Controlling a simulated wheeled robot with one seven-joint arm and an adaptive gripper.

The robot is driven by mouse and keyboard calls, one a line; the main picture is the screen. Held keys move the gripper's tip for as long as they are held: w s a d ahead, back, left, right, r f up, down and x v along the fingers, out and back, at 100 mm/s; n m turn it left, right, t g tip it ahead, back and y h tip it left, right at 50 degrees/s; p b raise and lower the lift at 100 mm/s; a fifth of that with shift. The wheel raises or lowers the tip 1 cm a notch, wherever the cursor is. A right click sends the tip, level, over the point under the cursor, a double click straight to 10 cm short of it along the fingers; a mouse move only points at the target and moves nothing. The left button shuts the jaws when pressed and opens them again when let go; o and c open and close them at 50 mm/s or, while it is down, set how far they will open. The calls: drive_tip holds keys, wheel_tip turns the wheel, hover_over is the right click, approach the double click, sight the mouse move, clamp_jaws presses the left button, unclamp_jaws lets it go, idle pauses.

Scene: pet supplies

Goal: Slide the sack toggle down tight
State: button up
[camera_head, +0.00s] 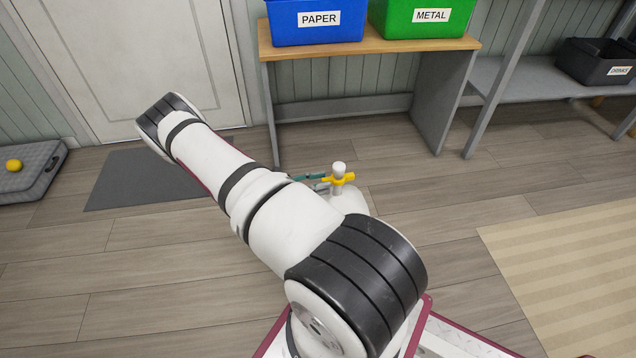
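The white sack (351,203) stands on the floor just beyond my arm, and my arm hides much of its lower part. Its narrow white neck (339,169) points up. The yellow toggle (343,180) is around the neck, with a short length of neck showing above it and the wider sack below. My gripper (320,182) is at the left side of the toggle, its teal and grey fingers pointing right. The fingertips are at or very near the toggle's left end. I cannot tell whether they grip it, because they are small and partly hidden by my arm.
A wooden-topped table (380,42) behind bears a blue PAPER bin (318,35) and a green METAL bin (425,30). A shelf (505,84) holds a dark bin (590,65). A grey mat (135,185) lies left and a beige rug (565,260) right. Open floor surrounds the sack's right side.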

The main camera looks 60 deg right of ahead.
clamp_jaws()
wheel_tip(320, 180, down, 4)
drive_tip(key=b, duration=0.3)
drive_tip(key=shift+f, duration=0.25)
drive_tip(key=shift+r, duration=0.1)
unclamp_jaws()
